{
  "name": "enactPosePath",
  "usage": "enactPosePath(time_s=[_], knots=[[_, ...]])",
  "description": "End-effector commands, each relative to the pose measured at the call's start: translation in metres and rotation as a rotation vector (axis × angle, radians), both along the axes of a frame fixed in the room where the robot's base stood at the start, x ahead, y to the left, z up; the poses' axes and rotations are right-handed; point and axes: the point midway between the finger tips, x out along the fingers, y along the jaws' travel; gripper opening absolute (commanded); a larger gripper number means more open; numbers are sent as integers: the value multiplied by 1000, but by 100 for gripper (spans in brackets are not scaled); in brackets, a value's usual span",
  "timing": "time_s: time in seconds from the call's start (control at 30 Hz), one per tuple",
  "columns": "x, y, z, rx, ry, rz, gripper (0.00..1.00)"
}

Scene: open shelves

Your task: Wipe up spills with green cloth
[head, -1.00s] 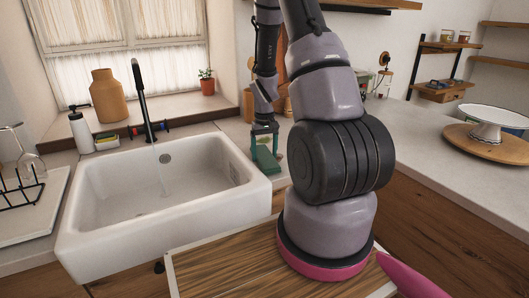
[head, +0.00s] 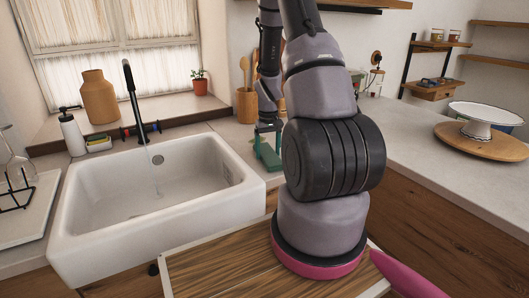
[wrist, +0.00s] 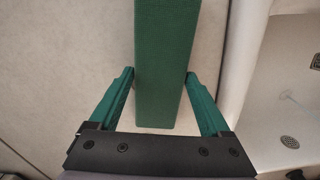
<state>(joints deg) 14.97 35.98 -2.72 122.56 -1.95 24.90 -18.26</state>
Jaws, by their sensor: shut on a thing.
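The green cloth (wrist: 166,60) appears in the wrist view as a long, straight-edged green block between the two green fingers of my gripper (wrist: 160,74). My gripper is shut on it. In the head view my gripper (head: 268,128) is over the counter just right of the sink's back corner, with the cloth (head: 268,157) low at the counter top. I cannot tell whether the cloth touches the surface. No spill can be made out on the visible counter (head: 228,128); my arm hides part of it.
The white sink (head: 248,196) is left of my gripper, with a black tap (head: 133,95) behind it. A pot of wooden utensils (head: 246,104) stands close behind my gripper. A cake stand (head: 485,112) is at the far right. The counter between is largely clear.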

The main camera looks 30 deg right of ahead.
Motion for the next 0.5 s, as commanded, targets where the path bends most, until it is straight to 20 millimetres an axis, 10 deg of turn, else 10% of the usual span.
enactPosePath(time_s=[0.5], knots=[[1, -31, -3, 0, 0, -2, 37]])
